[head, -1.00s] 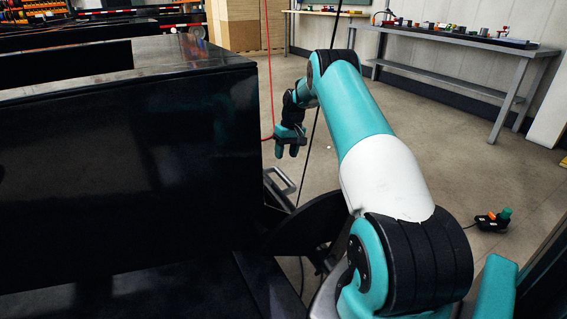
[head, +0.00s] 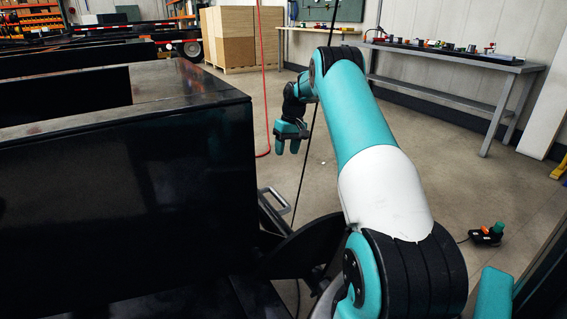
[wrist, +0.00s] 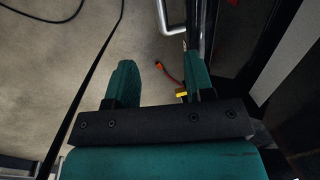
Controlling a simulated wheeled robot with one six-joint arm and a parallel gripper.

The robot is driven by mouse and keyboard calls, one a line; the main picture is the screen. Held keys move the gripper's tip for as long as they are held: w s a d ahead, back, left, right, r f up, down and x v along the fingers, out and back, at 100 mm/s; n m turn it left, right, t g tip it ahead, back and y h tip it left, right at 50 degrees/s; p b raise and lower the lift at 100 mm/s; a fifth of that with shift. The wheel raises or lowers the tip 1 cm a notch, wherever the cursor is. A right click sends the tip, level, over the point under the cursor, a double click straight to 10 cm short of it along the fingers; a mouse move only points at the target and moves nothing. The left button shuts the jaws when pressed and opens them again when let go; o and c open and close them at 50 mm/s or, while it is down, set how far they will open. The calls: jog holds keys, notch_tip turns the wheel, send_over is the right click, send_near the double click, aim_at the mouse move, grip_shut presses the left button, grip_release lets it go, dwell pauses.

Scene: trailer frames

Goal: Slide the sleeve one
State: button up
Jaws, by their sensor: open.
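My gripper (head: 287,147) hangs with its fingers down, just right of the black trailer frame (head: 120,190), in the head view. A thin red-orange cable piece (wrist: 168,73) with an orange end lies near the right finger. A small yellow part (wrist: 181,95) shows beside that finger; I cannot tell whether they touch. I cannot make out a sleeve for certain in either view.
A metal handle (wrist: 168,17) is beyond the fingers in the wrist view. A red hose (head: 265,100) and a black cable (head: 308,150) hang near my arm. A workbench (head: 450,65) stands at the back right.

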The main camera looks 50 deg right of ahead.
aim_at(279, 195)
jog(key=a+f+b, duration=0.1)
jog(key=f+b, duration=0.1)
jog(key=f, duration=0.3)
jog(key=a+f+b, duration=0.1)
jog(key=f+b, duration=0.1)
jog(key=f, duration=0.4)
jog(key=a+f+b, duration=0.1)
jog(key=f+b, duration=0.1)
jog(key=f, duration=0.4)
jog(key=shift+w+a+f, duration=0.1)
jog(key=shift+w+a, duration=0.05)
jog(key=shift+w, duration=0.15)
grip_shut()
